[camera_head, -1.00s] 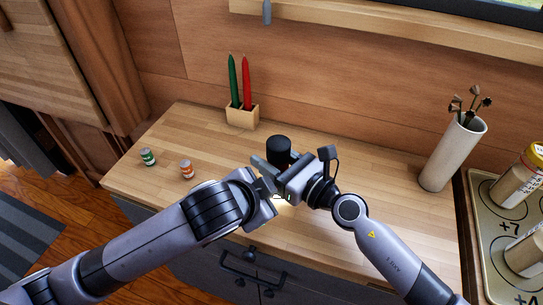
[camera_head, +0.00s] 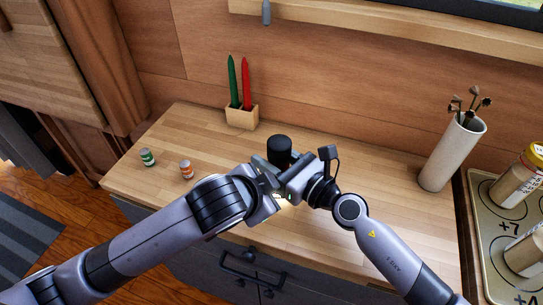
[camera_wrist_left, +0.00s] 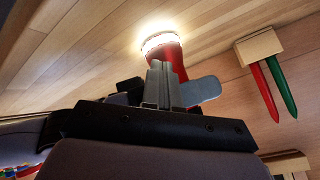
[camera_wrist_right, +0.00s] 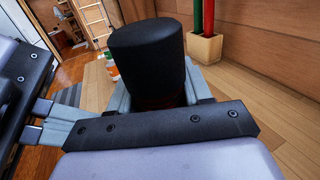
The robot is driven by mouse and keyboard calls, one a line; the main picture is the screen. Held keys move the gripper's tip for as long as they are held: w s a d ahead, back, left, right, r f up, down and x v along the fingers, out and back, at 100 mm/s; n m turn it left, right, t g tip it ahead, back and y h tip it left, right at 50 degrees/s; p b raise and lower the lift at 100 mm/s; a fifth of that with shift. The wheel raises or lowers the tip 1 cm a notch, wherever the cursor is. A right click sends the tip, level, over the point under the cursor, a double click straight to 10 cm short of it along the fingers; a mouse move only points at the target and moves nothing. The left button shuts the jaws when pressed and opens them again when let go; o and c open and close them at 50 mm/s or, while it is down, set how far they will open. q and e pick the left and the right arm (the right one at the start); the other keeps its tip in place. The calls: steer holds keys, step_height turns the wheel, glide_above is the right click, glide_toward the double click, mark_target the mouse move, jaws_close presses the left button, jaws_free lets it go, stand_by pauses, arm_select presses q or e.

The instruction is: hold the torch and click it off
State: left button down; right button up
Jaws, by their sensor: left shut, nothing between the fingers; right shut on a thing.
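The torch (camera_head: 279,148) stands upright between my grippers, its black end up in the head view. The left wrist view shows its red body (camera_wrist_left: 170,62) and its lit lens (camera_wrist_left: 160,40), which casts a bright glow on the wooden counter. My right gripper (camera_head: 283,175) is shut around the torch's body; the black end (camera_wrist_right: 148,55) rises above its fingers in the right wrist view. My left gripper (camera_wrist_left: 161,85) is shut and empty, its fingertips close beside the red body. I cannot tell whether they touch it. The torch's switch is not visible.
A wooden holder (camera_head: 242,117) with a green and a red candle stands behind. Two small cans, green (camera_head: 148,157) and orange (camera_head: 186,169), stand at the left. A vase (camera_head: 452,155) and a tray with jars (camera_head: 484,222) are at the right.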

arm_select(q)
steer(key=shift+w+r, duration=0.2)
steer(key=shift+w, duration=0.5)
arm_select(e)
steer(key=shift+s+a, duration=0.35)
steer(key=shift+a, duration=0.05)
arm_select(q)
steer(key=shift+s+r, duration=0.15)
steer(key=shift+s, duration=0.85)
arm_select(e)
steer(key=shift+f, duration=0.1)
arm_select(q)
steer(key=shift+s, duration=0.25)
arm_select(e)
steer(key=shift+w+d, duration=0.15)
arm_select(q)
steer(key=shift+s, duration=0.15)
arm_select(e)
steer(key=shift+d, duration=0.1)
arm_select(q)
steer(key=shift+s+a+f, duration=0.1)
steer(key=shift+s+a, duration=0.3)
steer(key=shift+s, duration=0.5)
steer(key=shift+s+a+f, duration=0.1)
steer(key=shift+s+a, duration=0.25)
steer(key=shift+s, duration=0.6)
steer(key=shift+s+a, duration=0.4)
steer(key=shift+s, duration=0.5)
arm_select(e)
steer(key=shift+w, duration=0.1)
